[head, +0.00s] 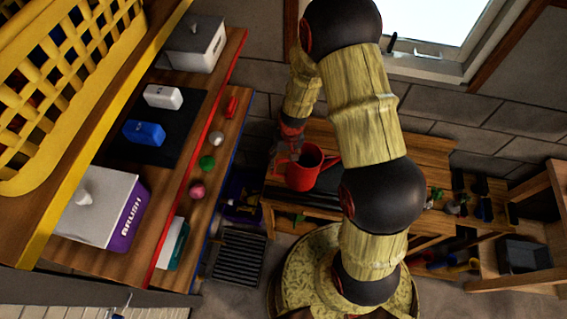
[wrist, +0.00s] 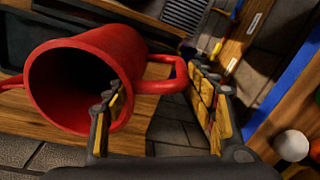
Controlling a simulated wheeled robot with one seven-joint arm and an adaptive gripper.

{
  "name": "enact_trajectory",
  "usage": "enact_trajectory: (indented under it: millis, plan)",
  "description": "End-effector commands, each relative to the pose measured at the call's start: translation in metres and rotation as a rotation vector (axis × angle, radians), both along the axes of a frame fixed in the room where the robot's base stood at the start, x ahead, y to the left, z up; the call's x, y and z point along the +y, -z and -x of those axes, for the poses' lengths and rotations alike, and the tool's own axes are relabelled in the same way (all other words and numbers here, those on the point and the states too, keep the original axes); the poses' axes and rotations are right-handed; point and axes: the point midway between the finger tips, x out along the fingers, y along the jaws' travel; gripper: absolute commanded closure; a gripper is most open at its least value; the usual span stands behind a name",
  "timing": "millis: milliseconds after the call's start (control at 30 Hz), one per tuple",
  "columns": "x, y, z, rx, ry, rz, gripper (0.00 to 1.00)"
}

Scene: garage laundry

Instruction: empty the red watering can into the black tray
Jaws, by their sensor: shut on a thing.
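The red watering can (head: 304,173) is at the near-left end of the wooden bench in the head view, its spout toward the right. In the wrist view the can (wrist: 92,50) fills the left side, with its round mouth facing the camera. The inside is dark and I see no contents. My gripper (wrist: 160,105) is shut on the can at its handle side; in the head view my gripper (head: 287,152) is at the can's upper left. The black tray (head: 328,181) is beside and partly behind the can, partly hidden by my arm.
Shelves on the left hold a white-and-purple box (head: 103,208), a blue bottle (head: 144,133) and several small balls. A yellow basket (head: 60,75) is at the upper left. A dark grate (head: 239,257) lies on the floor. Small items stand on the bench's right end.

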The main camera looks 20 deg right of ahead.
Motion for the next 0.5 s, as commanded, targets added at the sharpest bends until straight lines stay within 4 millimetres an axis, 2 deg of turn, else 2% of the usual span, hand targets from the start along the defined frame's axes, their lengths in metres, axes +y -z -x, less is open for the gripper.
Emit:
enact_trajectory:
  millis: [500]
  plan:
    - [-0.0027, -0.0045, -0.0014, -0.016, 0.001, -0.074, 1.00]
